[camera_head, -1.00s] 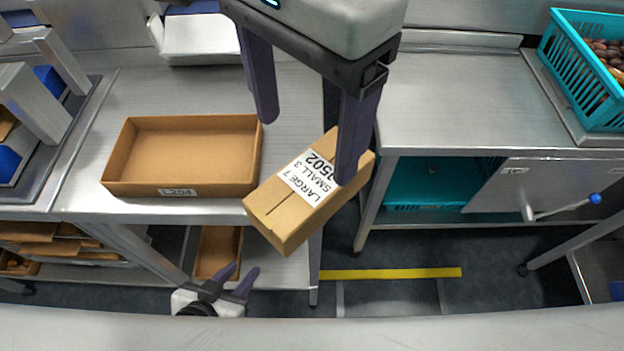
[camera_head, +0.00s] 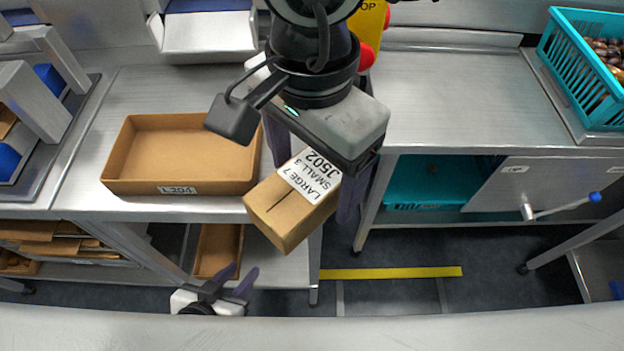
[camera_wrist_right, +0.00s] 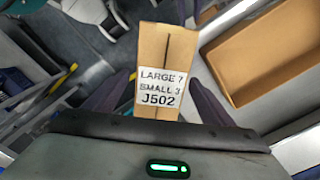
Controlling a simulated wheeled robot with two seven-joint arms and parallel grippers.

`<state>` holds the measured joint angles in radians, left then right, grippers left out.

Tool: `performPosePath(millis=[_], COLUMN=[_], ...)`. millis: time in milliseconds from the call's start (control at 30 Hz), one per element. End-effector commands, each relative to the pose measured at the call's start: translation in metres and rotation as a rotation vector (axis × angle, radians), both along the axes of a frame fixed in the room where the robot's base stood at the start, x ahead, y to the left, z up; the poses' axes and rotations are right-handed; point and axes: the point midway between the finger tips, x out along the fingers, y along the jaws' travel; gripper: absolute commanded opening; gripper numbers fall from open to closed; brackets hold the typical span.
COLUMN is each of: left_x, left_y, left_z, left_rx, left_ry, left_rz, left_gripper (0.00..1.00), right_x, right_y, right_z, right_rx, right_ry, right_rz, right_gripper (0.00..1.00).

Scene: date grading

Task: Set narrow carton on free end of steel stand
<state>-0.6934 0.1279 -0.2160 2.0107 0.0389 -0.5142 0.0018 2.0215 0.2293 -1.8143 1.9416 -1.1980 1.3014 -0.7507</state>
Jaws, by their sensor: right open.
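The narrow carton (camera_head: 285,214) is a closed brown box with a white label reading LARGE 7, SMALL 3, J502. It lies askew at the right front corner of the steel stand (camera_head: 100,110), part of it out past the front edge; what bears it is hidden. My right gripper (camera_head: 313,193) is open, with its dark fingers on either side of the carton's far part. The right wrist view also shows the carton (camera_wrist_right: 165,52) between the fingers; contact is unclear. My left gripper (camera_head: 245,268) is open and empty, low in front of the stand.
An open brown tray (camera_head: 185,187) labelled L204 stands on the steel stand, left of the carton. A second steel table (camera_head: 450,100) is to the right, with a teal crate (camera_head: 577,75) at its far right. Its middle is bare. A floor gap separates the tables.

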Motion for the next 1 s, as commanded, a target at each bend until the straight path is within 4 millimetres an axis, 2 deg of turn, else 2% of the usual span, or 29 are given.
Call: performPosePath(millis=[33,300,367,567,667,1000], left_x=[0.001,0.005,0.006,0.006,0.005,0.001], left_y=[0.0,0.0,0.0,0.0,0.0,0.0], left_z=[0.0,0.002,0.003,0.003,0.003,0.005], left_rx=[0.0,0.0,0.001,0.001,0.001,0.002], left_ry=[-0.001,-0.01,-0.012,-0.011,-0.011,-0.002], left_rz=[0.0,0.001,0.0,0.0,0.0,-0.001], left_gripper=[0.31,0.31,0.31,0.31,0.31,0.31], right_x=[0.0,0.0,0.0,0.0,0.001,0.001], right_y=[0.0,0.0,0.0,0.001,0.001,0.001], right_z=[0.0,0.0,0.001,0.002,0.011,0.076], right_rx=[0.0,0.0,0.001,0.001,0.004,0.004], right_ry=[0.0,0.0,-0.001,-0.001,-0.002,-0.002], right_rz=[0.0,0.0,0.0,0.0,0.0,-0.001], right_gripper=[0.73,0.28,0.19,0.19,0.19,0.19])
